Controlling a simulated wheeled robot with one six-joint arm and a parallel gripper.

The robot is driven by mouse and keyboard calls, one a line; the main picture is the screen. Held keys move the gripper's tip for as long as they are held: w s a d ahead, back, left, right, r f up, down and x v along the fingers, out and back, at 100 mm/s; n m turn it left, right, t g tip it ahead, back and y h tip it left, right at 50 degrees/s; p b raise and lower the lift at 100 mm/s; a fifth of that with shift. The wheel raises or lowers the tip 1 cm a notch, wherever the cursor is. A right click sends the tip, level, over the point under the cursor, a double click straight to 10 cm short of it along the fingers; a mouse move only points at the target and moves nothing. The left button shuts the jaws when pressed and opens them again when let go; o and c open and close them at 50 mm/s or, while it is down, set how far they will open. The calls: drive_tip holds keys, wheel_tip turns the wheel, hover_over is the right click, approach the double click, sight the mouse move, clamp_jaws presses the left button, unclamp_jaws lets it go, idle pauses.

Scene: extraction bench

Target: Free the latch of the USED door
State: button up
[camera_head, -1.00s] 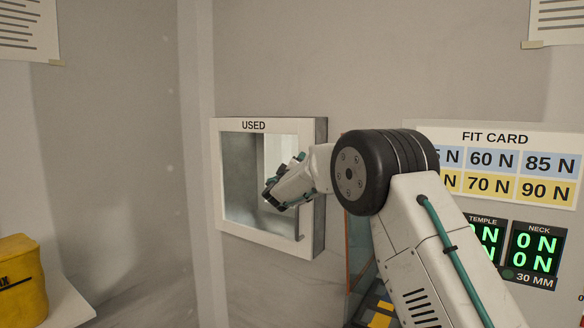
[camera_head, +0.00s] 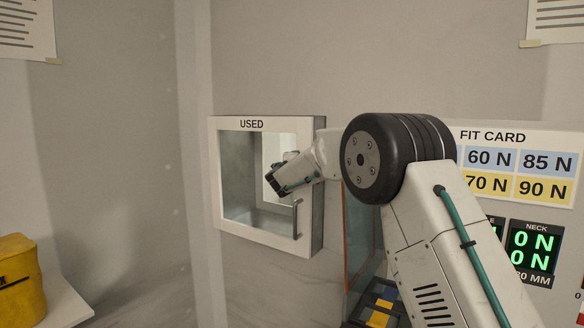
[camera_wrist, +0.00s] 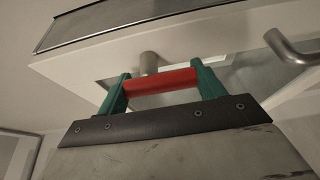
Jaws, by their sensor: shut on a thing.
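The USED door (camera_head: 228,231) is a white frame with a glass pane on a box on the wall. It looks closed in the head view. Its metal handle (camera_head: 297,219) stands at the right side of the frame and also shows in the wrist view (camera_wrist: 290,48). My gripper (camera_head: 276,181) is in front of the door, above the handle. In the wrist view, its green fingers (camera_wrist: 160,86) are shut on a red bar (camera_wrist: 162,80), one at each end. A grey round stub (camera_wrist: 149,62) on the white frame is right behind the bar. I cannot tell whether they join.
A fit card (camera_head: 490,160) and green displays (camera_head: 534,245) are on the wall to the right. A clear-sided case (camera_head: 360,235) stands below my arm. A yellow container (camera_head: 18,275) sits on a ledge at the lower left.

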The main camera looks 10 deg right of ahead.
drive_tip(key=shift+d, duration=0.15)
drive_tip(key=o, duration=1)
drive_tip(key=shift+d, duration=0.1)
drive_tip(key=shift+a, duration=0.2)
drive_tip(key=v, duration=0.7)
drive_tip(key=shift+s+a, duration=0.15)
drive_tip(key=shift+s, duration=0.2)
